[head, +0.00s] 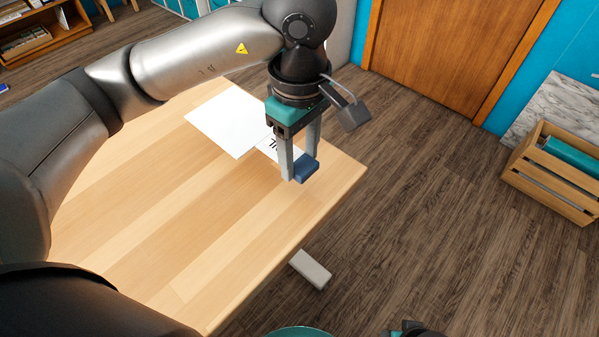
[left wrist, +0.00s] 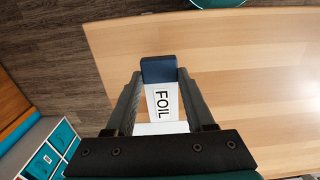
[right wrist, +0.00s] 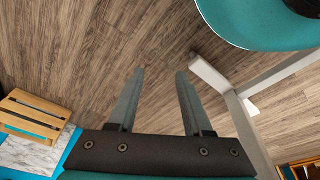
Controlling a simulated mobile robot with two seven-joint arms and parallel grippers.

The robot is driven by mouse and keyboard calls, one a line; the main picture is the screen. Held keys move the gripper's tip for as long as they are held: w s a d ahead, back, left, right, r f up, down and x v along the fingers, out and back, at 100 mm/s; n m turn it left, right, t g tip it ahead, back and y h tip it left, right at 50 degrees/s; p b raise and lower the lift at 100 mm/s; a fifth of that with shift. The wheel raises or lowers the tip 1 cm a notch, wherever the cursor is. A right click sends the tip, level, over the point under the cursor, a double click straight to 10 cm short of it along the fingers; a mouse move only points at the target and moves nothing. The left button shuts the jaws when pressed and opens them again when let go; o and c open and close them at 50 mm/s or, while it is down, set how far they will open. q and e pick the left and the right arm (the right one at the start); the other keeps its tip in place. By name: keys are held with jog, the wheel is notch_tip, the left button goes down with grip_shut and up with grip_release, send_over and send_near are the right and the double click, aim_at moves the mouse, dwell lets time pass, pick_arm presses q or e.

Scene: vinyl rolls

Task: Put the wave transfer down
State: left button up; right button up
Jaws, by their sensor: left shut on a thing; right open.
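My left gripper (head: 301,173) is shut on a small dark blue piece (head: 307,167) over the right corner of the wooden table (head: 200,230). The same blue piece shows between the fingertips in the left wrist view (left wrist: 158,68). I cannot tell whether it is the wave transfer, as no wave mark shows, nor whether it touches the table. A white card marked FOIL (left wrist: 163,102) shows between the fingers, below the blue piece; in the head view the gripper partly hides it. My right gripper (right wrist: 160,74) is open and empty, above the floor.
A white sheet (head: 228,120) lies on the table beside the card. Most of the tabletop to the left and front is clear. A wooden crate (head: 552,190) stands on the floor at right, near a wooden door (head: 450,45). A shelf (head: 40,35) stands at back left.

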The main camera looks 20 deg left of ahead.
pick_arm(q)
notch_tip(320, 180, down, 4)
jog(key=shift+f+b, duration=0.1)
jog(key=shift+b, duration=0.55)
pick_arm(e)
jog(key=r, duration=0.1)
jog(key=w+r, duration=0.1)
jog(key=shift+w+a+r+t, duration=0.15)
jog(key=shift+w+r+t, duration=0.15)
pick_arm(q)
jog(key=shift+f, duration=0.1)
jog(key=o, duration=1.3)
pick_arm(e)
jog(key=shift+w+r, duration=0.15)
jog(key=shift+r, duration=0.15)
jog(key=shift+r, duration=0.1)
pick_arm(q)
notch_tip(320, 180, up, 10)
jog(key=p, duration=0.3)
jog(key=shift+p, duration=0.3)
jog(key=shift+r+p, duration=0.35)
jog(key=shift+r, duration=0.8)
pick_arm(e)
jog(key=s+d+f, duration=0.2)
jog(key=s+f, duration=0.2)
jog(key=f, duration=0.4)
jog(key=shift+s+d+f+g, duration=0.2)
jog(key=shift+s+f+g, duration=0.1)
jog(key=shift+g, duration=0.1)
